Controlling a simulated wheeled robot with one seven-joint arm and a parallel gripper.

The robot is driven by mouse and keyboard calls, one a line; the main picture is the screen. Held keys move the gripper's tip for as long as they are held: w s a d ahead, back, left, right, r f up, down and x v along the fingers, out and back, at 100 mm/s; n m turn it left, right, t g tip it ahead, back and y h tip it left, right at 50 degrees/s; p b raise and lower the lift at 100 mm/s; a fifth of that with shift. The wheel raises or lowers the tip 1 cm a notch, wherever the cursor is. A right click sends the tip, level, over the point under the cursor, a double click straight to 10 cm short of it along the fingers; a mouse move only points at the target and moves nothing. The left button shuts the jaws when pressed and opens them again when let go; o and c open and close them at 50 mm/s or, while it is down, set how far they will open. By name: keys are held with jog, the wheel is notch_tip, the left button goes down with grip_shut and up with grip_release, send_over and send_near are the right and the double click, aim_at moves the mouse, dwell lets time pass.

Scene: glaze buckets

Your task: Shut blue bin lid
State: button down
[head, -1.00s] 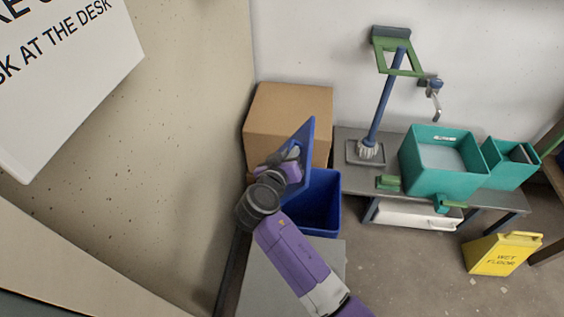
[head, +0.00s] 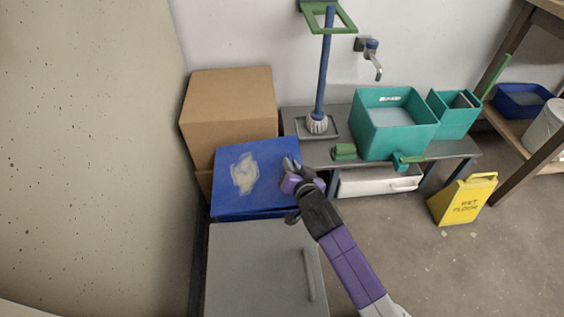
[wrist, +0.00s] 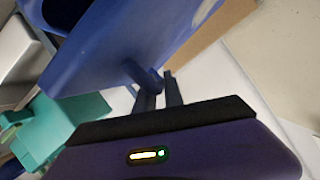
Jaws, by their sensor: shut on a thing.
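The blue bin lid (head: 268,158) with a pale worn patch lies over the blue bin in the head view and hides its inside. It looks close to level; I cannot tell whether it rests on the rim all round. Only a thin strip of the bin (head: 226,216) shows below the lid's near edge. My gripper (head: 292,166) is at the lid's right edge, shut on it. In the wrist view, the fingers (wrist: 158,88) close at a small blue bar on the lid (wrist: 105,45). The contact itself is partly hidden.
A cardboard box (head: 230,100) stands behind the bin. A grey cabinet (head: 255,270) stands in front of it. To the right is a low bench (head: 345,166) with teal buckets (head: 393,130) and a brush (head: 322,80). A yellow wet-floor sign (head: 463,200) stands on open floor.

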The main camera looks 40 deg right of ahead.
jog(key=shift+s+d+f+b, duration=0.15)
jog(key=shift+f+b, duration=0.25)
jog(key=shift+f, duration=0.55)
jog(key=shift+s+d+f+b, duration=0.15)
jog(key=shift+f+b, duration=0.25)
jog(key=shift+f, duration=0.7)
jog(key=c, duration=1.7)
grip_release()
jog(key=shift+c, duration=0.2)
jog(key=p+v, duration=0.1)
jog(key=v, duration=0.6)
jog(key=shift+s+a+r+p, duration=0.1)
jog(key=shift+s+r+p, duration=0.2)
jog(key=shift+p, duration=0.1)
